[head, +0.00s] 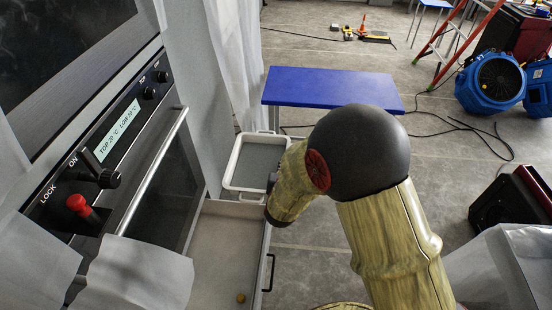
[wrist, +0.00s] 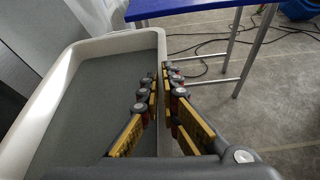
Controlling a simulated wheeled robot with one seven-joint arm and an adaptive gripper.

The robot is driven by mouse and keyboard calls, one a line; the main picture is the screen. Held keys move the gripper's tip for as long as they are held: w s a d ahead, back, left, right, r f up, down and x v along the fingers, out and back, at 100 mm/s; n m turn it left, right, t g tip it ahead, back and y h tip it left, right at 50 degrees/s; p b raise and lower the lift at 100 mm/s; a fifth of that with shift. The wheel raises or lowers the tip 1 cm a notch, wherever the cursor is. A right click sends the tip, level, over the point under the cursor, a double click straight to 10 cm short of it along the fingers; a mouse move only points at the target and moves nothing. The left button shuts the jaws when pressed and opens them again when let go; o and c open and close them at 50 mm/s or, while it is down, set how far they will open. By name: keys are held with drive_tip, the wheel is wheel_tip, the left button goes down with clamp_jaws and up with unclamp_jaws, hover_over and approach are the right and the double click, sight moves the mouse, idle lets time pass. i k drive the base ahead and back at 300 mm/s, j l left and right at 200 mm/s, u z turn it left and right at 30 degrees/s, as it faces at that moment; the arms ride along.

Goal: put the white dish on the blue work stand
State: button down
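The white dish (head: 232,162) is a shallow rectangular tray with a grey inside, at the far end of the open drawer in the head view. It fills the left of the wrist view (wrist: 112,42). My gripper (wrist: 164,72) is at the dish's right wall, with its fingers closed together on either side of that wall. My arm hides most of the gripper in the head view. Whether the dish rests on the drawer or hangs above it is not clear. The blue work stand (head: 325,86) has a bare flat top just beyond the dish; its edge also shows in the wrist view (wrist: 185,8).
The open drawer (head: 225,240) holds a small yellowish ball (head: 241,298). The oven front (head: 130,130) and draped sheeting stand at the left. A blue fan (head: 490,82), a red ladder (head: 465,40) and cables lie right of the stand.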

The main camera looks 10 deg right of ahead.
sight(337, 89)
drive_tip(key=i+l, duration=0.25)
drive_tip(key=l, duration=0.2)
drive_tip(key=i+l+z, duration=0.15)
drive_tip(key=l, duration=0.3)
drive_tip(key=i+l, duration=0.3)
drive_tip(key=l, duration=0.15)
